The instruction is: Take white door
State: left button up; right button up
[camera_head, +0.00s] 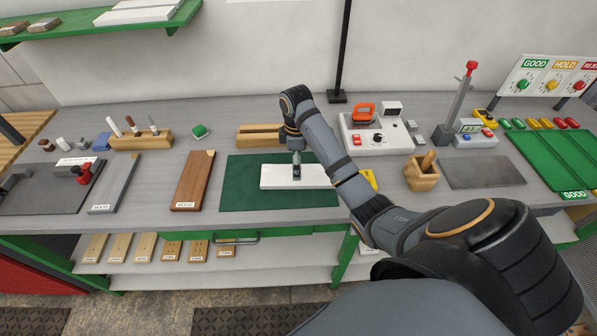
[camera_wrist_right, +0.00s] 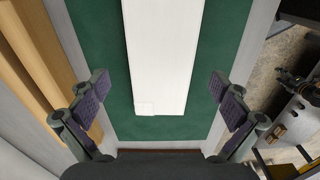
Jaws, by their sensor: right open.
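The white door (camera_head: 276,177) is a flat white board that lies on a dark green mat (camera_head: 237,195) on the workbench. It also shows in the right wrist view (camera_wrist_right: 160,50), running lengthwise between my fingers. My right gripper (camera_head: 297,171) is over the door's middle, pointing down. In the right wrist view my right gripper (camera_wrist_right: 160,92) is open, with one finger on each side of the door and a gap to both its edges. Whether the fingertips are level with the door or above it I cannot tell. My left gripper is not in view.
A brown wood board (camera_head: 193,181) and a grey board (camera_head: 115,183) lie left of the mat. A wooden slotted block (camera_head: 258,134) stands behind it. A device with an orange handle (camera_head: 376,134) and a wooden cup (camera_head: 422,176) stand to the right.

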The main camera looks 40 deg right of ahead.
notch_tip(320, 180, down, 2)
jog(key=shift+s+f+b, duration=0.15)
jog(key=shift+f+b, duration=0.1)
jog(key=shift+b, duration=0.45)
jog(key=shift+a+f, duration=0.1)
jog(key=shift+f, duration=0.2)
jog(key=shift+f+p, duration=0.3)
jog(key=shift+f, duration=0.35)
jog(key=c, duration=1.2)
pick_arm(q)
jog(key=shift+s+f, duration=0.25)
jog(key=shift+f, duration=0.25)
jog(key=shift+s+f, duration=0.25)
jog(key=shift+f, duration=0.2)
pick_arm(e)
jog(key=shift+r, duration=0.2)
